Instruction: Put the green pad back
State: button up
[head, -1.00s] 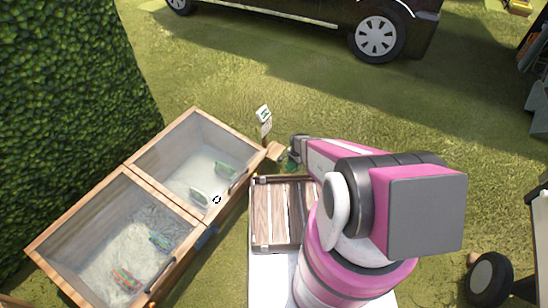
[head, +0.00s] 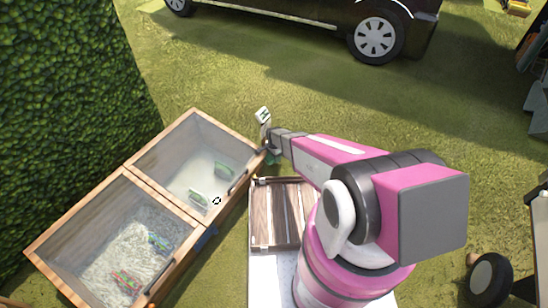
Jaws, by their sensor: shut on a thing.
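My gripper (head: 270,148) is at the end of my outstretched pink and grey arm, at the right corner of the wooden glass-topped box (head: 236,131). It is shut on a small dark green thing, which appears to be the green pad (head: 271,157); the fingers hide much of it. It is beside the box's edge; I cannot tell whether it touches.
A small white sign (head: 263,114) stands close behind my gripper. The lower compartment (head: 130,235) holds colourful small items. A slatted wooden tray (head: 275,215) is below my arm.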

jog(key=shift+f, duration=0.35)
jog(key=o, duration=1)
jog(key=shift+c, duration=0.2)
jog(key=shift+r, duration=0.15)
